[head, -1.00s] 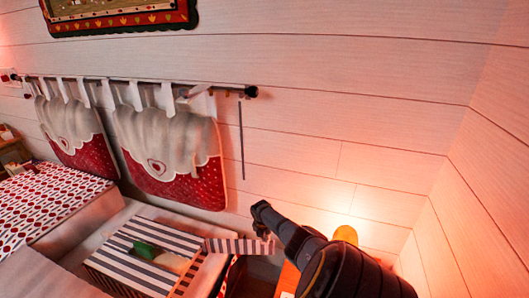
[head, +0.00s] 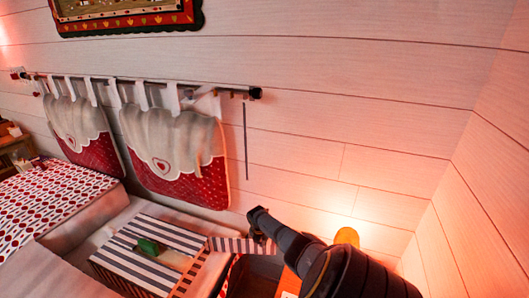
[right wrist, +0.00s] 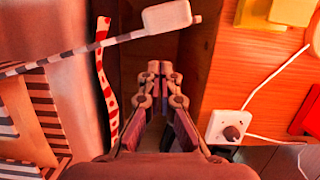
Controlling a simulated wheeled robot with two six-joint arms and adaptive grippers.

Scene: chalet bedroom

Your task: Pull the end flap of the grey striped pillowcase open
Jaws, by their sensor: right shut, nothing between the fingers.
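The grey striped pillowcase (head: 128,262) lies on the bed at the lower left in the head view. Its striped end flap (head: 228,244) stands out to the right, away from the body. In the right wrist view the flap (right wrist: 75,55) shows nearly edge-on, as a thin striped strip ending in a pale tab (right wrist: 167,15). My right gripper (right wrist: 160,72) is shut and empty, its fingertips below the tab in the picture. In the head view my right gripper (head: 262,238) is by the flap's outer end; contact cannot be told. My left gripper is not in view.
A green object (head: 150,246) lies on the pillowcase. An orange-brown wooden surface (right wrist: 255,75) with a white dial box (right wrist: 228,128) and cable is right of my right gripper. A red-patterned strip (right wrist: 105,80) hangs at its left. The wall stands behind.

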